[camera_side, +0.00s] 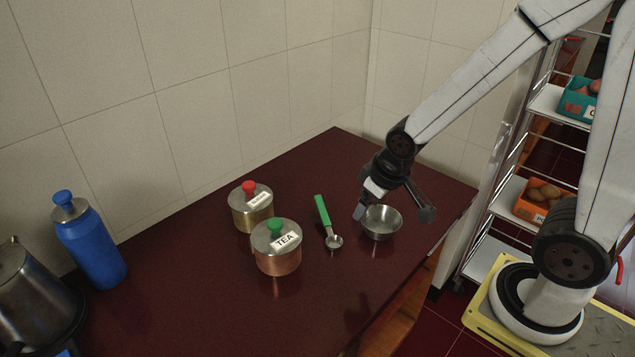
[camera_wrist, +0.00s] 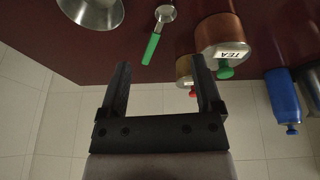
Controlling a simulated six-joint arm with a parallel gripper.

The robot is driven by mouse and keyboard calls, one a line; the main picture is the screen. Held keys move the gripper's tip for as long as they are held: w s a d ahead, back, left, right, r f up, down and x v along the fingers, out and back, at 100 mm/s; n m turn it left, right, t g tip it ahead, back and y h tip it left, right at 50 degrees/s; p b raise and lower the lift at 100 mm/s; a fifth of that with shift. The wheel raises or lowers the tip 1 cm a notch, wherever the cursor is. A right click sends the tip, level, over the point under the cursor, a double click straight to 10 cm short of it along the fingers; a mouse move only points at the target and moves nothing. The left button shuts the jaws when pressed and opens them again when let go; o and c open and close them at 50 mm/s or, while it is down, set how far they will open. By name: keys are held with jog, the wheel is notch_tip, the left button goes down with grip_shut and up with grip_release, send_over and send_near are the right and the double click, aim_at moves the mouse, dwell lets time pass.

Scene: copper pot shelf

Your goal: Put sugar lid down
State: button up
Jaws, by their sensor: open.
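The sugar lid (camera_side: 250,188) has a red knob and sits on a brass pot (camera_side: 253,216) with a white label, its text too small to read surely. In the wrist view the red knob (camera_wrist: 193,94) and brass pot (camera_wrist: 184,68) show beside the right finger, partly hidden behind it and the copper pot. My gripper (camera_side: 394,213) is open and empty, well to the right of the sugar pot in the side view, above or beside a steel bowl (camera_side: 382,224). Its spread fingers also show in the wrist view (camera_wrist: 160,62).
A copper TEA pot (camera_side: 278,260) with a green-knobbed lid stands in front of the sugar pot. A green-handled spoon (camera_side: 322,212) lies between pots and bowl. A blue bottle (camera_side: 92,245) and steel kettle (camera_side: 35,300) stand left. Free counter (camera_side: 185,270) lies left of the pots.

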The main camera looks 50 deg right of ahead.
jog(key=s, duration=0.1)
jog(key=s+a+g, duration=0.1)
jog(key=s, duration=0.1)
jog(key=shift+s+f, duration=0.15)
jog(key=shift+s, duration=0.15)
jog(key=shift+o, duration=0.5)
jog(key=m+y, duration=0.4)
jog(key=m, duration=2.2)
send_near(250, 184)
notch_tip(250, 184, down, 2)
jog(key=shift+w+a+f, duration=0.35)
jog(key=shift+a+f, duration=0.05)
jog(key=shift+f, duration=0.25)
jog(key=shift+w+a+f, duration=0.4)
jog(key=shift+f, duration=0.2)
jog(key=shift+x, duration=2.55)
